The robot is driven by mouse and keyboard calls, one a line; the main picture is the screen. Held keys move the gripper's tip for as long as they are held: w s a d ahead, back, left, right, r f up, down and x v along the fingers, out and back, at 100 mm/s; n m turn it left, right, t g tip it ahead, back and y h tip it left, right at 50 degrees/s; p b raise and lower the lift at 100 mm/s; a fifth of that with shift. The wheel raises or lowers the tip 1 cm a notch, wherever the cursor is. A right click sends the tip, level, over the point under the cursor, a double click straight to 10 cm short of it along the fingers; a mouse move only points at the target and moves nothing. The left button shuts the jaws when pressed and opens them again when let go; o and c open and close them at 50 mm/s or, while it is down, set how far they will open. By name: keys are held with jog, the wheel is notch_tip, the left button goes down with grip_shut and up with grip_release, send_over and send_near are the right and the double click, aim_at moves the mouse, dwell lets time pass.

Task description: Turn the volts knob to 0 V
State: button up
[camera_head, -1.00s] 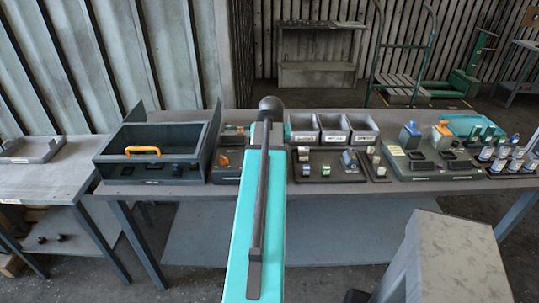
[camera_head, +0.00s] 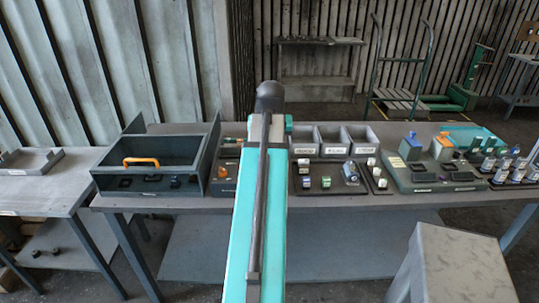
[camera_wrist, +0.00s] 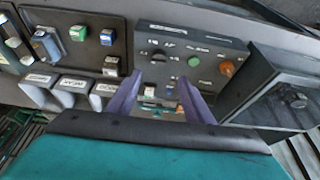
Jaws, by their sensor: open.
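A dark control panel (camera_wrist: 190,62) shows in the wrist view. It carries a dark knob (camera_wrist: 157,56) at its left, a green button (camera_wrist: 194,61) in the middle and an orange knob (camera_wrist: 227,68) at the right. The panel's labels are too blurred to read, so I cannot tell for certain which knob is volts. My gripper (camera_wrist: 160,77) is open, its two purple fingers apart at the near side of the panel, below the dark knob in the picture. I see no contact with the knob. In the head view my arm hides most of the panel (camera_head: 226,172).
A dark open box (camera_head: 155,179) with an orange handle (camera_head: 141,162) stands left of the panel. Grey bins (camera_head: 333,141) and a tray of small blocks (camera_head: 325,182) lie to the right. A grey stool (camera_head: 455,265) stands in front of the table.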

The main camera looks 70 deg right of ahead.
jog(key=shift+v, duration=1.05)
